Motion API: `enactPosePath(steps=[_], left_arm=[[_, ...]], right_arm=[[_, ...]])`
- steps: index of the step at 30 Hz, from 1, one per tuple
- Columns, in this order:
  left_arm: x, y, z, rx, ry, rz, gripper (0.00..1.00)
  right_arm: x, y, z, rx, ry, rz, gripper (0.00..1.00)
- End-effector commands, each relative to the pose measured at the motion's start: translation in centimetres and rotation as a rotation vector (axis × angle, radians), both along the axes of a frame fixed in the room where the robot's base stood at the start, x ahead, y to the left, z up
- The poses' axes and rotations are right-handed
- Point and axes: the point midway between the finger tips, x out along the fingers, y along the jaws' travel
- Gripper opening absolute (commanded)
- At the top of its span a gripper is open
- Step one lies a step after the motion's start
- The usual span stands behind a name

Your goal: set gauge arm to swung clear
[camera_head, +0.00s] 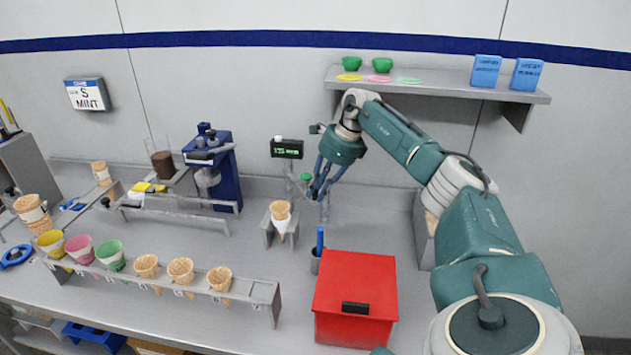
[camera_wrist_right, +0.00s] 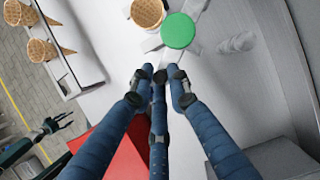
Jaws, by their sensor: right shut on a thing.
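The gauge arm, a grey bar with a round green knob (camera_head: 306,177), stands beside the cone holder under the small digital readout (camera_head: 287,148). In the right wrist view the green knob (camera_wrist_right: 178,30) lies just beyond my fingertips, close to a waffle cone (camera_wrist_right: 148,12). My right gripper (camera_head: 318,192) reaches down from the right, with its blue fingers drawn together at the gauge arm. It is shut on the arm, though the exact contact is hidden. My left gripper (camera_wrist_right: 58,124) shows at the lower left of the right wrist view, fingers apart and empty.
A wrapped cone (camera_head: 281,215) stands in the grey holder just left of the gripper. A red box (camera_head: 355,296) and a cup with a blue handle (camera_head: 318,250) are in front. A cone rack (camera_head: 262,293) lies front left. A shelf (camera_head: 440,86) hangs behind my right arm.

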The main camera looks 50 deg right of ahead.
Motion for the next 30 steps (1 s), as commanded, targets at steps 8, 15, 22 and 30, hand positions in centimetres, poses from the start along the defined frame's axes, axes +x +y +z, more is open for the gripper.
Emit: enactPosePath(steps=[8,15,22,30], left_arm=[[0.4,0.0,0.1,0.000,-0.006,0.000,0.67],[0.2,0.2,0.0,0.002,-0.004,0.000,0.67],[0.2,0.1,0.0,0.002,-0.002,0.000,0.67],[0.2,0.0,0.0,0.001,-0.002,0.000,0.67]], right_arm=[[0.5,0.2,0.5,0.003,-0.017,0.000,0.32],[0.2,0.0,0.6,0.001,-0.011,0.000,0.32],[-0.8,-0.7,4.0,0.000,-0.015,-0.001,0.32],[-2.5,-1.7,9.2,0.001,-0.017,0.001,0.32]])
